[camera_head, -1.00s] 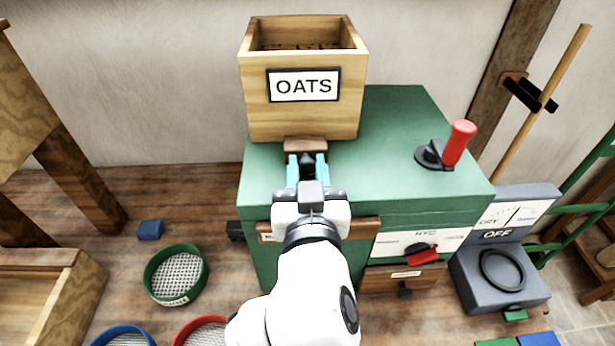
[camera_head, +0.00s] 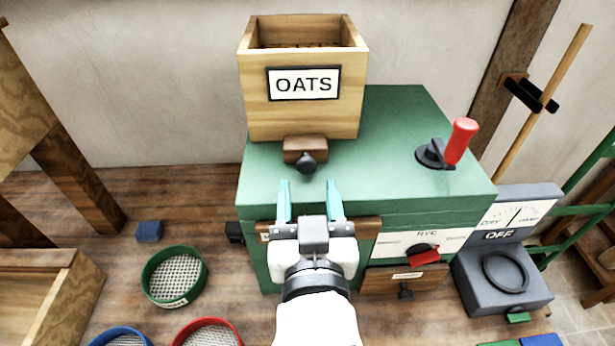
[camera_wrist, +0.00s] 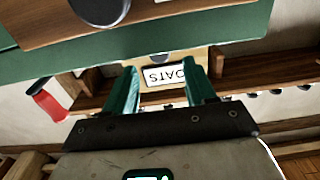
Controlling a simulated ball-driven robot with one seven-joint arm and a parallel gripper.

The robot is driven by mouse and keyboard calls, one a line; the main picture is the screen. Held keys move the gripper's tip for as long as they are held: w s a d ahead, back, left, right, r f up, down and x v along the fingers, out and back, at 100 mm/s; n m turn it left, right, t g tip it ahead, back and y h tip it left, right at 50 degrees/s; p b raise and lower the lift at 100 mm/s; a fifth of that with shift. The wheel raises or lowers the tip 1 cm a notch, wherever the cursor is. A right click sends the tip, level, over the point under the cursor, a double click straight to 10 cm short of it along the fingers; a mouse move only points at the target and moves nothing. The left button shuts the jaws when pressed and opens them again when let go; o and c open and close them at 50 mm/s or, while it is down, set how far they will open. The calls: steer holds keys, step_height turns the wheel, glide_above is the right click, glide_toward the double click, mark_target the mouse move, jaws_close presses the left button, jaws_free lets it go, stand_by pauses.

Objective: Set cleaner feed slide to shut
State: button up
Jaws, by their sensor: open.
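The green cleaner (camera_head: 395,130) is a box-shaped machine with the wooden OATS hopper (camera_head: 350,110) on top. The feed slide (camera_head: 290,150) is a short brown wooden piece at the hopper's front foot, with a dark round knob (camera_head: 307,163) on its front. It sits close against the hopper; I cannot tell its exact setting. My gripper (camera_head: 308,186) is open and empty, in front of the knob and apart from it, over the cleaner's front edge. In the wrist view, the upside-down OATS label (camera_wrist: 164,75) shows between the fingers.
A red-handled lever (camera_head: 460,142) stands on the cleaner's top right. A red-marked dial (camera_head: 423,254) and a drawer (camera_head: 380,285) are on its front. A grey meter box reading OFF (camera_head: 500,260) stands right.

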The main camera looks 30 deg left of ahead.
steer(key=v, duration=0.5)
steer(key=shift+s+d+b, duration=0.1)
steer(key=shift+s+b, duration=0.05)
steer(key=shift+b, duration=0.2)
